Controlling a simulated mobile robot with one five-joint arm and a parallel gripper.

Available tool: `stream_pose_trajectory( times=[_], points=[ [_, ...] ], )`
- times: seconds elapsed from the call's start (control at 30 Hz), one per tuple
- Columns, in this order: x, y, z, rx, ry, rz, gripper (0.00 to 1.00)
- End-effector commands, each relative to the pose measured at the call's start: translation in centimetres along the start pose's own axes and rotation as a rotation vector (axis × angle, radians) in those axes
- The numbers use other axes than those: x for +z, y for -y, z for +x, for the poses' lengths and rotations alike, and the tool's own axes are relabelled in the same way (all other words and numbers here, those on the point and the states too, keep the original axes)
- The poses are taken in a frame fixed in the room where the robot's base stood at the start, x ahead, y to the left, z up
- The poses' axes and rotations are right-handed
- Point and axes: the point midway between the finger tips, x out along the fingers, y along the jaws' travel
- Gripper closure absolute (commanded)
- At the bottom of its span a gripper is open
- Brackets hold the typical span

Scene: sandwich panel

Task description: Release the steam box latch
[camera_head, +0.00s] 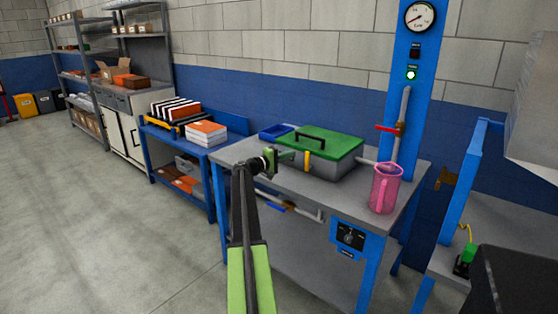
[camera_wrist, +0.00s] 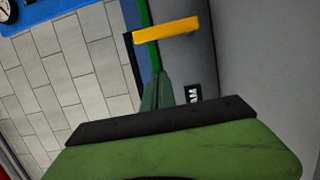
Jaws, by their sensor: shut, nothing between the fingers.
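The steam box is a grey box (camera_head: 328,172) with a green lid (camera_head: 325,147) and a black handle, standing on the grey bench. Its yellow latch (camera_head: 308,162) is on the front face and crosses the lid's edge. In the wrist view the latch (camera_wrist: 166,30) shows as a yellow bar across the green lid edge and the grey wall. My gripper (camera_head: 292,155) is just left of the latch in the head view, by the box front. In the wrist view the green fingers (camera_wrist: 157,92) are shut and empty, pointing toward the latch with a visible gap.
A pink jug (camera_head: 384,188) stands on the bench right of the box, near a pipe with a red-handled valve (camera_head: 390,129). A blue tray (camera_head: 277,131) lies behind the box at left. A blue column with a gauge (camera_head: 420,17) rises behind.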

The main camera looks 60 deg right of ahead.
Motion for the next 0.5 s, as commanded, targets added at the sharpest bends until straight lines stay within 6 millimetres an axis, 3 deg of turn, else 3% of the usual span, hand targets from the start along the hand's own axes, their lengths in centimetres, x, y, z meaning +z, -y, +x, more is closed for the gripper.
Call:
stream_pose_trajectory(
  times=[0.2, 0.5],
  points=[
    [3.1, 0.0, 1.1, 0.000, 0.001, 0.000, 1.00],
    [4.0, 0.0, 1.4, 0.000, 0.001, 0.000, 1.00]
  ],
)
